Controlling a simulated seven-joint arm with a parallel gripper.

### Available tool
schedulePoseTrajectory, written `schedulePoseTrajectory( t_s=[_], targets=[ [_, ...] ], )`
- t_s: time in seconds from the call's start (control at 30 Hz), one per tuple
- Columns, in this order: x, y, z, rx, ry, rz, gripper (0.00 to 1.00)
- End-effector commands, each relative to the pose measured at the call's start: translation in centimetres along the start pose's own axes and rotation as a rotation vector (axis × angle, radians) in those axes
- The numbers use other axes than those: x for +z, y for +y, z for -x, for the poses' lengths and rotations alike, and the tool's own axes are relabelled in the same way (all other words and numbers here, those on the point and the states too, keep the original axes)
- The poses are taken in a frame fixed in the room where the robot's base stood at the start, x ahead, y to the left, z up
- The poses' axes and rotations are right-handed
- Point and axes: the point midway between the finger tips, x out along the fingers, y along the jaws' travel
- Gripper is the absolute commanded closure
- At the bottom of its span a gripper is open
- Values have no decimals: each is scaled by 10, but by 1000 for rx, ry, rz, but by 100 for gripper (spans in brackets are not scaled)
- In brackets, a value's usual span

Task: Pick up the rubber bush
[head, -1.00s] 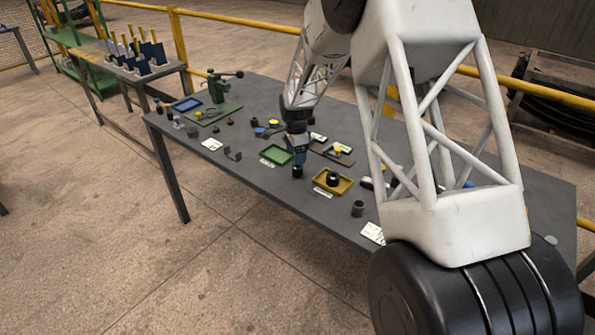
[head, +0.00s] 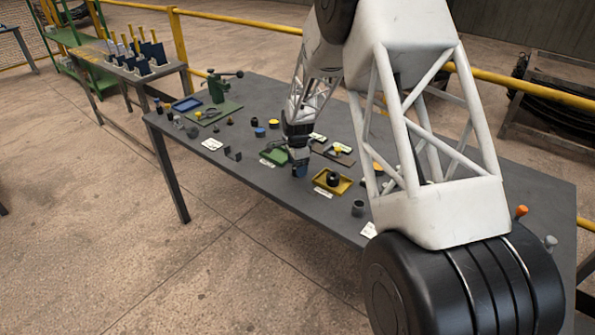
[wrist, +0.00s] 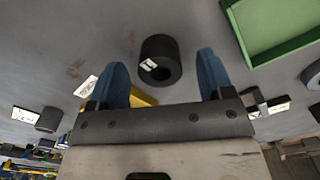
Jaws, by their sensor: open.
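The rubber bush, a short black cylinder with a central hole and a small white label (wrist: 160,58), stands on the grey table in the wrist view. My gripper (wrist: 162,76) is open, its blue fingers on either side of the bush with a gap to each. In the wrist view nothing is held, and the bush sits around and slightly beyond the fingertip line. In the head view my gripper (head: 299,171) is low over the table near its front edge and hides the bush.
A green tray (head: 267,153) is to the gripper's left and a yellow tray (head: 345,186) holding a black part is close on its right. A grey cylinder (head: 358,208) stands further right. White cards and a green press (head: 215,90) are also on the table.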

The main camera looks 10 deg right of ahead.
Motion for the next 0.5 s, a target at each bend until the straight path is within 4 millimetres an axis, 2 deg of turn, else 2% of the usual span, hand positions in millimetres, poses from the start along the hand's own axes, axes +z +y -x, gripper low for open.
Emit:
schedulePoseTrajectory(
  t_s=[0.17,0.5],
  targets=[
    [0,0,-12,1,0,0,26],
    [0,0,-13,0,0,0,26]
  ],
)
